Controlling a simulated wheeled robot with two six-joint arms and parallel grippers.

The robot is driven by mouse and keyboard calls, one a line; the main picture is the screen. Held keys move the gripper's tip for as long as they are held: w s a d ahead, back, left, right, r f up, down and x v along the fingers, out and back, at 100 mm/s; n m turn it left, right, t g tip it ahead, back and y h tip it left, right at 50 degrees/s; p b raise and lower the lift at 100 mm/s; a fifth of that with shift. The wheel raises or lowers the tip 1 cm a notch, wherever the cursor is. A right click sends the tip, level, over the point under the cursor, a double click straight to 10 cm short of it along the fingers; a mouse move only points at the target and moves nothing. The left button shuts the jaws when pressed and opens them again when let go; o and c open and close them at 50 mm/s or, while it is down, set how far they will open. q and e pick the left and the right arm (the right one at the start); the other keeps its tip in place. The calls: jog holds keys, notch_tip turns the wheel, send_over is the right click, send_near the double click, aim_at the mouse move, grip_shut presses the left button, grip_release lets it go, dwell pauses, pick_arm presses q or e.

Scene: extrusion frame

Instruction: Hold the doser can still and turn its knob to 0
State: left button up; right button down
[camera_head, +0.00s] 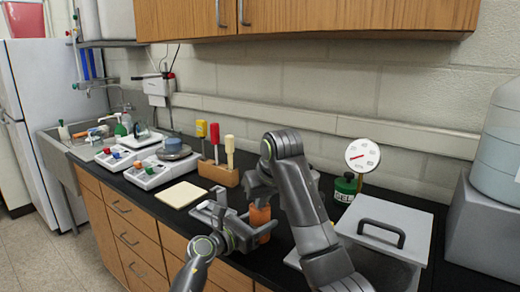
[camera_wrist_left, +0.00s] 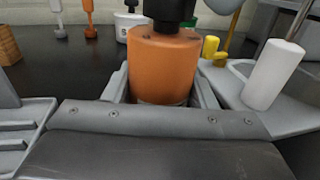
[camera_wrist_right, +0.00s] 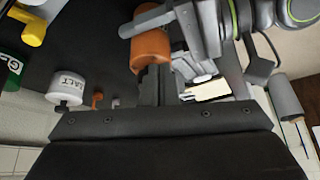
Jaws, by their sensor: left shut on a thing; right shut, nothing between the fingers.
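The doser can looks to be the orange can (camera_head: 260,215) on the black counter, upright. My left gripper (camera_head: 246,226) is shut around its body; in the left wrist view the can (camera_wrist_left: 163,62) sits between the two grey fingers. My right gripper (camera_head: 262,188) is shut and empty, just above the can. In the right wrist view its closed dark fingers (camera_wrist_right: 154,85) reach to the orange can (camera_wrist_right: 151,50). A black part (camera_wrist_left: 168,8) covers the can's top in the left wrist view; I cannot tell knob from finger there. The knob's setting cannot be read.
A wooden block with tools (camera_head: 218,174) stands behind left, near a pale board (camera_head: 182,194). A green can (camera_head: 345,187), a dial gauge (camera_head: 362,155) and a grey lidded box (camera_head: 410,215) are at right. A white SALT jar (camera_wrist_right: 67,82) stands nearby.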

jog(key=shift+w, duration=0.25)
dwell(0.4)
jog(key=shift+d, duration=0.35)
jog(key=shift+w+d, duration=0.2)
jog(key=shift+d, duration=0.1)
jog(key=shift+w+d, duration=0.3)
jog(key=shift+d, duration=0.1)
dwell(0.5)
jog(key=shift+s+d, duration=0.15)
jog(key=shift+s, duration=0.05)
jog(key=shift+s+d, duration=0.1)
notch_tip(320, 180, up, 6)
dwell(0.5)
